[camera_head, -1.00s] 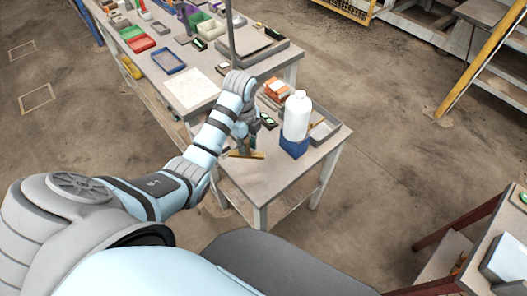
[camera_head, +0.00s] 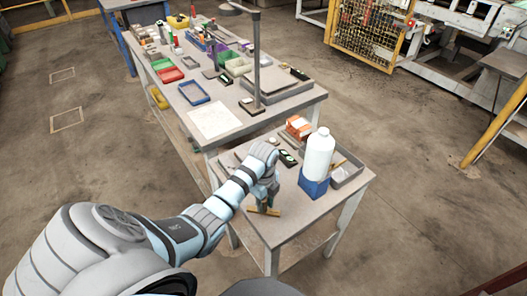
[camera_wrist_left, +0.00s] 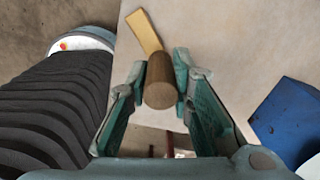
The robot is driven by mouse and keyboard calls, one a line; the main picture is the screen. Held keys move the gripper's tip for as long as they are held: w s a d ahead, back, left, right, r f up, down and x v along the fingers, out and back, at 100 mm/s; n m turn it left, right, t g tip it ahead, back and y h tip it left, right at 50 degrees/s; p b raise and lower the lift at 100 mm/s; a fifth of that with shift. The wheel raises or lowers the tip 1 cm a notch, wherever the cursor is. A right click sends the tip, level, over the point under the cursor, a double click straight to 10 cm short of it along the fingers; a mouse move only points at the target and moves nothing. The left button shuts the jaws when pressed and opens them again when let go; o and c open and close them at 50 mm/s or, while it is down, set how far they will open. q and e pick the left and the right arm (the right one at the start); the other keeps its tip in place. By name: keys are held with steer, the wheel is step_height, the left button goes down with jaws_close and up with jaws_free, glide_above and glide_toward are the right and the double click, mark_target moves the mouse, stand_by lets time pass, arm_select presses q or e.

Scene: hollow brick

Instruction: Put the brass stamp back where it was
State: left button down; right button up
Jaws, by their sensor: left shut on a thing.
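My left gripper (camera_head: 266,196) is over the near part of the small table (camera_head: 310,213). It is shut on the brass stamp. In the left wrist view the stamp's brown, round handle (camera_wrist_left: 160,82) is between the two teal fingers (camera_wrist_left: 160,88), its end facing the camera. A flat brass bar (camera_wrist_left: 145,30) shows beyond the handle. In the head view the brass bar (camera_head: 270,212) shows crosswise just below the fingers. I cannot tell whether it touches the table. My right gripper is not in view.
A white bottle (camera_head: 318,155) stands on a blue block (camera_head: 313,184) right of the gripper. A grey tray (camera_head: 347,180) is behind it, and orange-brown blocks (camera_head: 298,127) lie farther back. The table's near corner is clear. A longer bench (camera_head: 282,118) holds bins and a post.

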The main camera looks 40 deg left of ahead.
arm_select(q)
steer(key=c, duration=1.4)
jaws_free()
steer(key=shift+r, duration=0.1)
step_height(320, 180, up, 12)
steer(key=p, duration=0.3)
steer(key=shift+r, duration=0.2)
steer(key=shift+f, duration=0.1)
